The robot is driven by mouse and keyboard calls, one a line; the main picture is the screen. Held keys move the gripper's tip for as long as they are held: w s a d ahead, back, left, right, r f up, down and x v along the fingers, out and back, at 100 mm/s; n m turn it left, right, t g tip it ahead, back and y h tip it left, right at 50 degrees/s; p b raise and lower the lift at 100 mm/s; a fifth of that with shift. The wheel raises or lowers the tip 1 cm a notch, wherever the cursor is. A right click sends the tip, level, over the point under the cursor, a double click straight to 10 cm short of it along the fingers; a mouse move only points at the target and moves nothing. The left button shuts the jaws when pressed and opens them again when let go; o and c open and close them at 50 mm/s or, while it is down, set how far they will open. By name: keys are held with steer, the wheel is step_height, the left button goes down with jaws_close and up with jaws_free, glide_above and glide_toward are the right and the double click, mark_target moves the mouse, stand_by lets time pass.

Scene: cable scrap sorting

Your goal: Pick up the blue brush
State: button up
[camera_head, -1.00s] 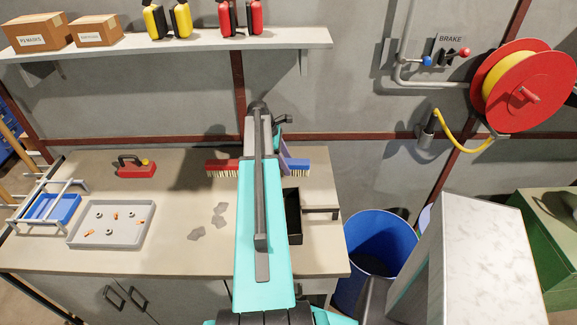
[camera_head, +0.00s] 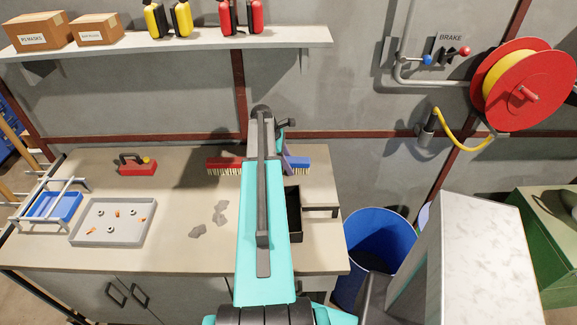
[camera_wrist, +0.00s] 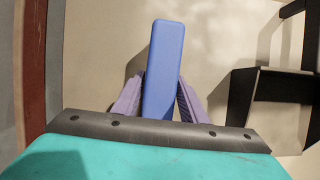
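The blue brush (camera_head: 298,163) lies at the back of the workbench, partly hidden behind my arm in the head view, with pale bristles below its block. In the wrist view the blue brush (camera_wrist: 163,65) shows as a long blue block pointing away from my gripper. My gripper (camera_wrist: 161,85) has its two purple fingers on either side of the brush. The inner face of the right finger shows, and the fingers look open around the brush; contact at the tips is not clear. In the head view my gripper (camera_head: 285,155) is right beside the brush, low over the bench.
A red brush (camera_head: 225,165) lies to the left. A black open tray (camera_head: 294,213) is in front of the blue brush. A grey tray (camera_head: 110,240) with small parts, a blue bin (camera_head: 67,207) and a red tool (camera_head: 137,168) stand on the left. The wall is close behind.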

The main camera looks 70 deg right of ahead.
mark_target(289, 159)
steer(key=c, duration=0.7)
steer(key=shift+r, duration=0.15)
steer(key=shift+r+b, duration=1.5)
steer(key=shift+r, duration=3.35)
